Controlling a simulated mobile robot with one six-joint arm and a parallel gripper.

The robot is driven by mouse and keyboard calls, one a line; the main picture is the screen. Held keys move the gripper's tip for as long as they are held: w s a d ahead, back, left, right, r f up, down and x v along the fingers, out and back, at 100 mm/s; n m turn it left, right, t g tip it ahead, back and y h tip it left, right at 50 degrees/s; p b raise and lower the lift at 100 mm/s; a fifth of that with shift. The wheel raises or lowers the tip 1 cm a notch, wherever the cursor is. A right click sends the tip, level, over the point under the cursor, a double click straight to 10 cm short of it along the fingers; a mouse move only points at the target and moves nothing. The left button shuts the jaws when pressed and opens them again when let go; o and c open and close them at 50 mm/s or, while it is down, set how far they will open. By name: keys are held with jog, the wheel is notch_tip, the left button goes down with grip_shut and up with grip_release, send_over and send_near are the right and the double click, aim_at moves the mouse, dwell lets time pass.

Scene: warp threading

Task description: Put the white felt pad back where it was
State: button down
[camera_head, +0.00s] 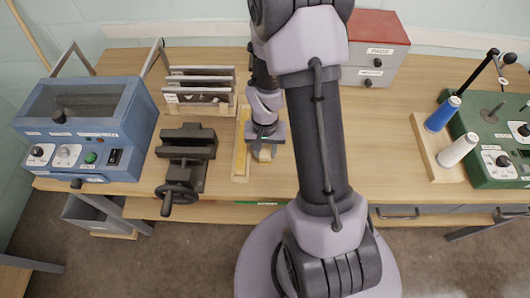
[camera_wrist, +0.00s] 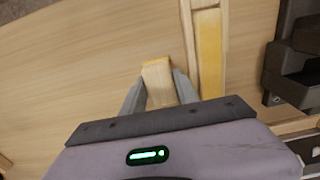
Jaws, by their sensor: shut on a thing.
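My gripper (camera_wrist: 160,92) is shut on a pale, wood-coloured block (camera_wrist: 158,78) with a yellowish far edge. The block sits between the two grey fingers in the wrist view. In the head view my gripper (camera_head: 264,150) is low over the table, just right of a narrow wooden tray with a yellow strip, and a bit of the block (camera_head: 264,156) shows below it. I cannot tell whether this block touches the table. No plainly white felt pad can be made out in either view, and I cannot tell whether the held block is it.
The narrow wooden tray (camera_head: 236,176) also shows in the wrist view (camera_wrist: 188,30). A dark vise (camera_head: 187,150), a slotted rack (camera_head: 200,85) and a blue machine (camera_head: 85,125) stand left. A red-topped cabinet (camera_head: 375,45) stands behind. Blue and white spools (camera_head: 457,150) stand right.

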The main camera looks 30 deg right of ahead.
jog(key=shift+f, duration=0.2)
jog(key=shift+f, duration=0.2)
jog(key=c, duration=0.9)
grip_release()
jog(key=shift+r, duration=0.1)
jog(key=shift+r, duration=0.1)
